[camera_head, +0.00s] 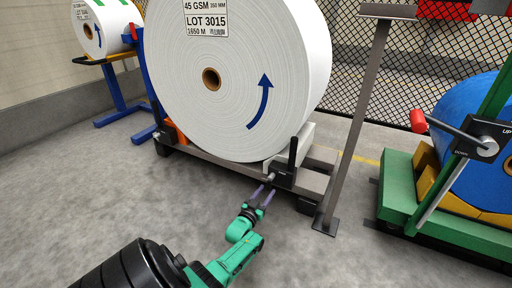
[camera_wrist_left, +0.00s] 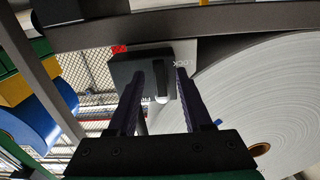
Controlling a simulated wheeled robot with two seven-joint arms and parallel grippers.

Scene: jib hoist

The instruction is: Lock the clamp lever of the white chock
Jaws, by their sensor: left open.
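The white chock (camera_head: 303,142) sits against the lower right of the big white roll. A dark clamp block (camera_head: 284,178) is at its near end, with a black lever (camera_head: 293,153) standing upright from it. My left gripper (camera_head: 267,193) is open and empty, just in front of the block. In the left wrist view the dark block (camera_wrist_left: 138,68) lies beyond my open fingers (camera_wrist_left: 160,95), with a pale rounded part between them and the word LOCK beside it. I cannot tell whether the fingers touch anything. My right gripper is not in view.
The big white roll (camera_head: 240,110) rests on a low metal cradle (camera_head: 215,160). A grey post (camera_head: 352,120) on a foot plate stands right of the clamp. Farther right is a green stand (camera_head: 400,190) with a blue roll (camera_head: 465,130).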

